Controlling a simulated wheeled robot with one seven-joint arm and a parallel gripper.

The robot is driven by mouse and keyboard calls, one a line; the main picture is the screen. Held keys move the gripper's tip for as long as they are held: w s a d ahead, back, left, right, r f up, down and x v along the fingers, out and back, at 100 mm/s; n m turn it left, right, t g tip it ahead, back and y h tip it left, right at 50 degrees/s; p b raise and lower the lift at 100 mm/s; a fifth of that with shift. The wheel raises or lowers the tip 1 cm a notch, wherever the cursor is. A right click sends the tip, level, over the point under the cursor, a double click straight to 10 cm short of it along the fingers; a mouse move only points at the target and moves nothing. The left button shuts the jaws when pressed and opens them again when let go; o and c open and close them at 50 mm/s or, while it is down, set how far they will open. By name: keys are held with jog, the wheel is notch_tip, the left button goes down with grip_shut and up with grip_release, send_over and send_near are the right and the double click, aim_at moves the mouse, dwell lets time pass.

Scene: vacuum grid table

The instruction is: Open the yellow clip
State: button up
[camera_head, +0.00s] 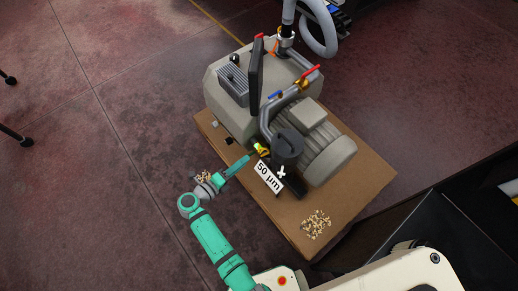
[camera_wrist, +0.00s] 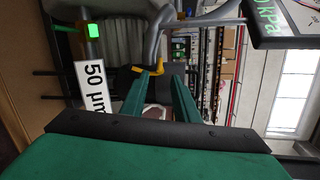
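The yellow clip (camera_head: 263,152) sits on the front side of the grey vacuum pump, just above the white "50 µm" label (camera_head: 268,177). In the wrist view the clip (camera_wrist: 157,68) shows as a thin curved yellow piece at the tip of the left finger, reaching into the gap between the fingers. My gripper (camera_head: 247,158) comes in from the lower left, close to the clip. In the wrist view its two teal fingers (camera_wrist: 164,77) stand apart with nothing gripped. Whether a finger touches the clip I cannot tell.
The pump (camera_head: 228,110) stands on a brown board (camera_head: 350,200) with small pale pellets (camera_head: 316,223) on it. A green-lit piece (camera_wrist: 94,31) is at upper left in the wrist view. A dark screen (camera_wrist: 275,25) is at upper right. Pipes with red handles (camera_head: 308,76) rise behind.

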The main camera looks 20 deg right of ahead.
aim_at(259, 149)
jog(key=x, duration=1)
jog(key=shift+w+d, duration=0.15)
jog(key=shift+d, duration=0.15)
jog(key=shift+f, duration=0.1)
grip_shut()
